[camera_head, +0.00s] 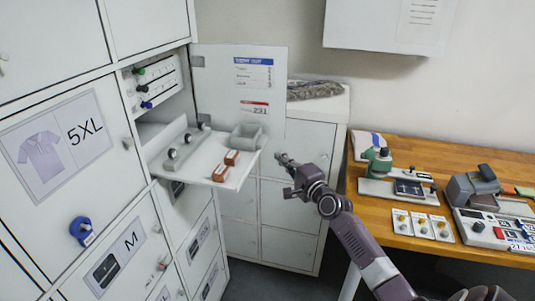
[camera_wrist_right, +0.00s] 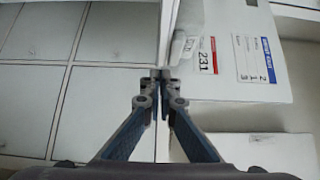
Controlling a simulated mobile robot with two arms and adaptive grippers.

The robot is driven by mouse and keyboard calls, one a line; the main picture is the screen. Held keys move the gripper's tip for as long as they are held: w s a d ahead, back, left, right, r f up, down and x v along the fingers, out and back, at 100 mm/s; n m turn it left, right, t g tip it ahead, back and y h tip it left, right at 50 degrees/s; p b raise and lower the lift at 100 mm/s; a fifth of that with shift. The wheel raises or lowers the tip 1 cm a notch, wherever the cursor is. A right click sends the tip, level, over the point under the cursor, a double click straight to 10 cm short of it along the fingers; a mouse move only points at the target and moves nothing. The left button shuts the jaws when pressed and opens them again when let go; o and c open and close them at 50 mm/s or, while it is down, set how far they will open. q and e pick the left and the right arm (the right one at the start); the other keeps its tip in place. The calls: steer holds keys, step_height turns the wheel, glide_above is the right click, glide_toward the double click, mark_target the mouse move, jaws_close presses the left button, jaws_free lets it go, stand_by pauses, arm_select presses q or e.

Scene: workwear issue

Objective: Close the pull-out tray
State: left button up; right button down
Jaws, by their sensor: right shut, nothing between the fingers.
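The pull-out tray (camera_head: 203,156) is white and sticks out of an open cabinet compartment in the head view. It carries a grey bar with dark round knobs (camera_head: 179,149), two reddish-brown blocks (camera_head: 226,165) and a small grey open box (camera_head: 247,137). My right gripper (camera_head: 281,158) is just right of the tray's outer edge, apart from it as far as I can tell. In the right wrist view my right gripper (camera_wrist_right: 162,74) has its fingertips together with nothing between them. My left gripper is out of view.
The compartment's open door (camera_head: 222,75) stands behind the tray, with paper notices; it also shows in the right wrist view (camera_wrist_right: 225,85). A wooden table (camera_head: 384,230) with several devices stands at the right. Closed lockers (camera_head: 291,205) stand behind.

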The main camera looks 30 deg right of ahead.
steer(key=w+a, duration=0.1)
steer(key=w+p, duration=0.1)
steer(key=w+a, duration=0.1)
steer(key=w, duration=0.1)
steer(key=shift+a+p, duration=0.3)
steer(key=shift+p, duration=0.1)
